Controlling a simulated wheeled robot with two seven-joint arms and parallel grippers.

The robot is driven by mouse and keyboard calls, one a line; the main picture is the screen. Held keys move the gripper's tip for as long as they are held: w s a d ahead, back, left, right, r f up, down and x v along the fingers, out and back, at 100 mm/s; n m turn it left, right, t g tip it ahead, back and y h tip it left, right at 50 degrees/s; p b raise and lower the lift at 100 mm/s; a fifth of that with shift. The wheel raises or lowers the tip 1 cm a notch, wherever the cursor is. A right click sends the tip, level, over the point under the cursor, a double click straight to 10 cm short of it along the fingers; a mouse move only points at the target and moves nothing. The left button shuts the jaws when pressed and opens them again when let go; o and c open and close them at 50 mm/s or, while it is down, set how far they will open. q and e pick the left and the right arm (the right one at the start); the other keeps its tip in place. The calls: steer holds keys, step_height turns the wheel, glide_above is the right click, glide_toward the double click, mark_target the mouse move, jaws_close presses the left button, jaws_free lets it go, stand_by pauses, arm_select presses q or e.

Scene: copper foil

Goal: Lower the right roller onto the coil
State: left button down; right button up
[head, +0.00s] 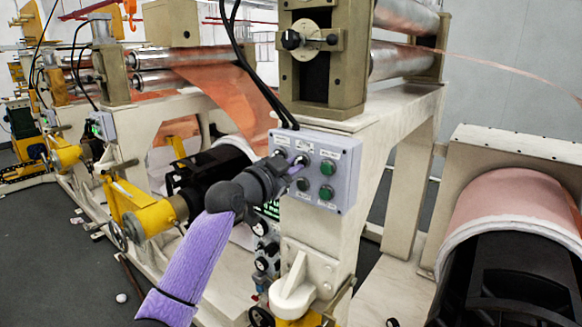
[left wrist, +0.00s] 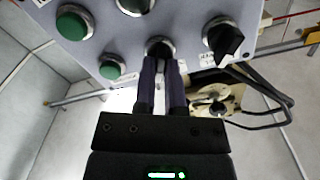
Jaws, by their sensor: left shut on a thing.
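A grey control box (head: 340,160) is mounted on the cream machine frame, with green buttons and black selector knobs. My left gripper (head: 296,168) reaches it from the lower left, with its fingers shut on a selector knob. In the left wrist view, my left gripper's fingers (left wrist: 161,65) close around that knob on the box (left wrist: 185,20), and the knob itself is mostly hidden. A copper coil (head: 510,190) sits at the right. Steel rollers (head: 402,60) are mounted in the frame above and left of it; I cannot tell which is the right roller. My right gripper is out of view.
Another black selector knob (left wrist: 226,40) and green buttons (left wrist: 110,69) are close beside my left fingers. Black cables (head: 250,70) hang above the box. Yellow machine parts (head: 150,216) stand at the left. Grey floor (head: 50,230) is open at the lower left.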

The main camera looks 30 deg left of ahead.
arm_select(q)
steer(key=n+p, duration=0.4)
steer(key=n, duration=0.7)
stand_by(0.3)
steer(key=shift+n, duration=0.3)
steer(key=c, duration=0.7)
jaws_free()
steer(key=s+b, duration=0.3)
steer(key=s, duration=0.7)
steer(key=shift+a, duration=0.35)
